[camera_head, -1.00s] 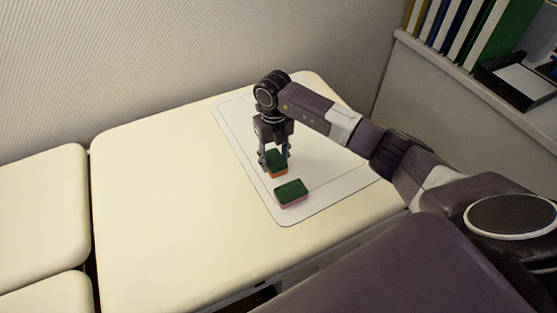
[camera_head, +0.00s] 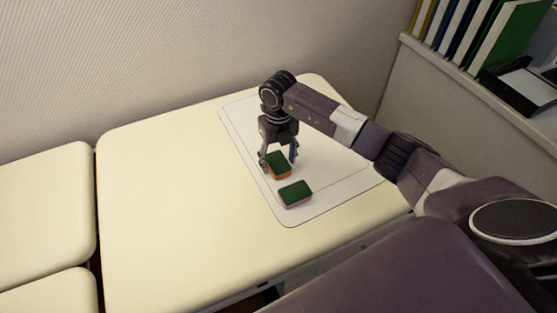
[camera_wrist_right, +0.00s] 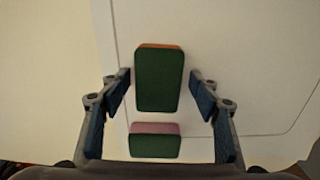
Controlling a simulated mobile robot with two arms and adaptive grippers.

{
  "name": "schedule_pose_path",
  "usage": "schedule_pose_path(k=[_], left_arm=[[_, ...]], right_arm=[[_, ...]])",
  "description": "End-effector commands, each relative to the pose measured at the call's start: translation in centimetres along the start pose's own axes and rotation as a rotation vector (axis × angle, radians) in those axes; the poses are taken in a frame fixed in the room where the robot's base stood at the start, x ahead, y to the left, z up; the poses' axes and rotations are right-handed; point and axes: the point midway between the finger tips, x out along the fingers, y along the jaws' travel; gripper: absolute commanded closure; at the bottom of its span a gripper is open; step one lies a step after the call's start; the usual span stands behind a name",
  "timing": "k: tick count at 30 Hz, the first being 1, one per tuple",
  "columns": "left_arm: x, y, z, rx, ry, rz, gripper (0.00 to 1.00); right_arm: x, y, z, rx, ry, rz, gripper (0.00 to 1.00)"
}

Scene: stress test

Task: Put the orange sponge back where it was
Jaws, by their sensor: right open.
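The orange sponge (camera_head: 279,166) has a dark green top and lies on the white mat (camera_head: 320,195) on the cream padded table. My right gripper (camera_head: 280,165) is open, with its fingers on either side of this sponge and apart from it. In the right wrist view the orange sponge (camera_wrist_right: 159,80) lies between the open fingers (camera_wrist_right: 160,103), its orange edge at the top. A pink sponge (camera_head: 295,194) with a green top lies on the mat in front of it, and it also shows in the right wrist view (camera_wrist_right: 155,142). My left gripper is out of view.
The cream padded table (camera_head: 170,215) is bare to the left of the mat. A shelf at the upper right holds upright binders (camera_head: 496,38) and a black tray (camera_head: 525,88). A wall stands behind the table.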

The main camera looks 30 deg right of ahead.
Motion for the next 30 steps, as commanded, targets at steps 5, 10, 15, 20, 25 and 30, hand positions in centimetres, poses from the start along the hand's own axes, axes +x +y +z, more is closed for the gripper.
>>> schedule_pose_path(k=[5, 10, 15, 20, 25, 30], left_arm=[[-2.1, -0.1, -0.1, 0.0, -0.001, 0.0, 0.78], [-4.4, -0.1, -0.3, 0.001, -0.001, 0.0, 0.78], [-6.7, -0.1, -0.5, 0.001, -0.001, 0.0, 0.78], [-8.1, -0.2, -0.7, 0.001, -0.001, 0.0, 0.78], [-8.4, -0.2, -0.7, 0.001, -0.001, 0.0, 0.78], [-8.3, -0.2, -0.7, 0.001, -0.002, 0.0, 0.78]], right_arm=[[-2.8, -0.1, 0.1, 0.001, -0.002, 0.0, 0.43], [-5.9, -0.1, 0.1, 0.0, -0.003, -0.001, 0.43], [-9.0, 0.0, 0.1, 0.001, -0.003, 0.0, 0.43], [-11.1, -0.1, 0.0, 0.0, -0.001, -0.001, 0.43], [-11.7, 0.0, 0.0, 0.0, 0.0, -0.001, 0.43], [-11.6, 0.0, 0.0, 0.0, -0.001, 0.0, 0.43]])
